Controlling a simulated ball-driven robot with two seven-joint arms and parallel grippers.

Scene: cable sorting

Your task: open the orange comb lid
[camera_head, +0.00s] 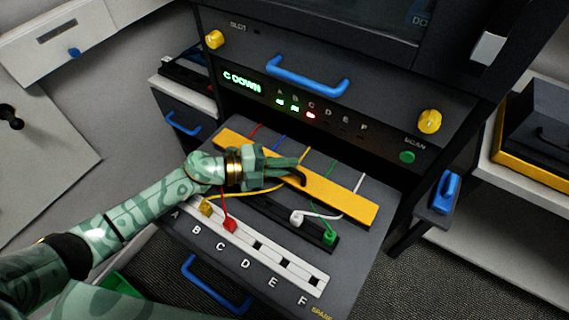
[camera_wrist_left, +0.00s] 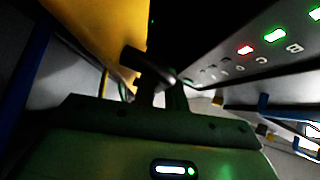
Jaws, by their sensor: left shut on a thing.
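The orange comb lid (camera_head: 340,198) is a long flat bar lying across the pull-out shelf, over several coloured cables. It also shows as an orange surface at the upper left of the left wrist view (camera_wrist_left: 95,35). My left gripper (camera_head: 298,176) reaches over the lid from the left, with its fingers shut on the lid near its middle. The fingers also show in the left wrist view (camera_wrist_left: 150,70), close beside the orange surface. The exact contact is hidden by the hand and dark. I cannot tell whether the lid is slightly raised. My right gripper is not in view.
A white strip (camera_head: 235,248) lettered A to F lies in front, with yellow and red plugs in it. White (camera_head: 297,217) and green (camera_head: 330,237) plugs lie by a dark slot. The panel display (camera_head: 242,82) reads "C DOWN". Blue handles (camera_head: 308,77) stick out behind.

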